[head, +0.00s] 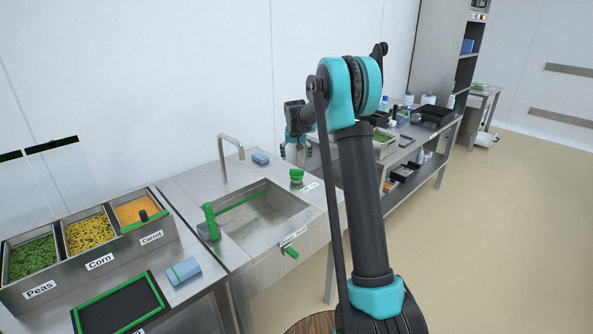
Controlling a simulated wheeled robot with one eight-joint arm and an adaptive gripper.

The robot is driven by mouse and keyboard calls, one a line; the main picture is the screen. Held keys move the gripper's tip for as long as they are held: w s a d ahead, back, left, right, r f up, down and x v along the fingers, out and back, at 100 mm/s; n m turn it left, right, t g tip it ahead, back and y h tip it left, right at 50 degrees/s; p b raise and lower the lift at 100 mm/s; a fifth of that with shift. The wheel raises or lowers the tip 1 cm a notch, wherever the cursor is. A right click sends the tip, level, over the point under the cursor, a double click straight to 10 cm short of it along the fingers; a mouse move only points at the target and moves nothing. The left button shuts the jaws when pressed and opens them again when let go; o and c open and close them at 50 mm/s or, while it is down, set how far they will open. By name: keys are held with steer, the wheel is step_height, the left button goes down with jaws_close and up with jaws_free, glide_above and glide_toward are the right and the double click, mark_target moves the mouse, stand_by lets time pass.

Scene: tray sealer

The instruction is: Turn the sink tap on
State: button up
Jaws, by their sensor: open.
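The sink (262,222) is a steel basin set in a counter, left of my arm. A thin, hooked steel spout (222,160) stands at its back left. A green knob (296,175) sits on the counter at the basin's back right, beside a small label too small to read. A green handle (290,252) sticks out of the sink's front face below another label. I cannot tell for sure which one works the tap. My gripper (296,154) is open and points down behind the green knob, apart from the spout; my arm partly hides the space around it.
A green upright piece (210,220) stands at the basin's left edge. A blue sponge (260,158) lies behind the basin, and a blue block (184,271) lies left. Bins of peas, corn and carrot (92,270) stand far left. A crowded shelf table (440,150) is right; open floor lies beyond.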

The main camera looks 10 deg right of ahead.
mark_target(297, 170)
steer(key=x, duration=0.9)
steer(key=shift+f, duration=0.15)
steer(key=c, duration=1.2)
